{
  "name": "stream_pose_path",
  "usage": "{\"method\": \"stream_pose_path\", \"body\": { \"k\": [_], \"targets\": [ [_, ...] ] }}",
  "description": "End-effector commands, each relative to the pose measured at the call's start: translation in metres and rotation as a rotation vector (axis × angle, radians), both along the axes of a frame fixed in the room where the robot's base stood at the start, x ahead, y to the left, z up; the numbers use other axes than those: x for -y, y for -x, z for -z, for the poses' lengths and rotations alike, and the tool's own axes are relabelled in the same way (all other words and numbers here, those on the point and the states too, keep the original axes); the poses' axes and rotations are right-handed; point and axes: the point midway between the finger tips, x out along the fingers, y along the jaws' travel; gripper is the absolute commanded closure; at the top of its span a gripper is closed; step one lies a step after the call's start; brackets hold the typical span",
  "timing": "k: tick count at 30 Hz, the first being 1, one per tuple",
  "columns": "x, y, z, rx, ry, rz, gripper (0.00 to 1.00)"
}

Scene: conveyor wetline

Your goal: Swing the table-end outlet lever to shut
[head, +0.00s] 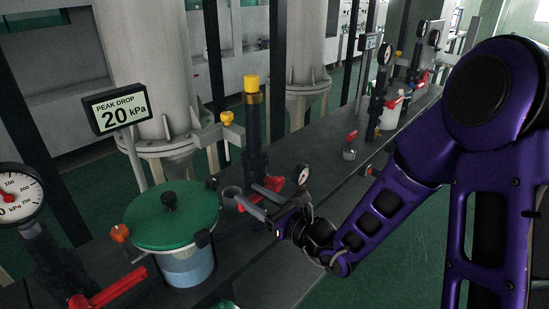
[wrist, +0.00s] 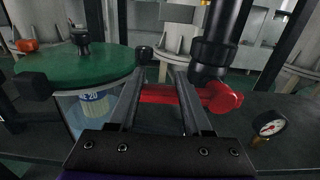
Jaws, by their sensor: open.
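My gripper (head: 243,195) is open and empty beside the black upright pipe with a yellow cap (head: 252,125). A red lever (head: 270,187) at the foot of that pipe is partly hidden by the gripper. In the wrist view the two fingers (wrist: 161,76) point away from me, and the red lever (wrist: 218,97) runs sideways behind them, showing between them and right of the right finger. Contact cannot be told. Another red lever (head: 115,288) lies at the lower left, beside the near gauge's pipe. I cannot tell which lever is the table-end one.
A clear vessel with a green lid (head: 172,215) stands just left of my gripper. A small gauge (head: 301,174) stands right of the pipe. A "PEAK DROP 20 kPa" display (head: 118,108) and a larger gauge (head: 17,193) are at left. The dark bench (head: 330,165) continues rightward.

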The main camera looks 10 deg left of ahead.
Motion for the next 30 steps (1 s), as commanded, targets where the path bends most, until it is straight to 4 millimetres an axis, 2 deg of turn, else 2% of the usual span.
{"method": "stream_pose_path", "body": {
  "k": [1, 16, 30],
  "targets": [
    [0.003, -0.002, 0.004, -0.009, 0.008, 0.010, 0.41],
    [0.005, -0.002, 0.003, -0.006, 0.008, 0.013, 0.41],
    [0.044, 0.020, 0.001, -0.003, 0.005, 0.011, 0.41]
  ]
}}
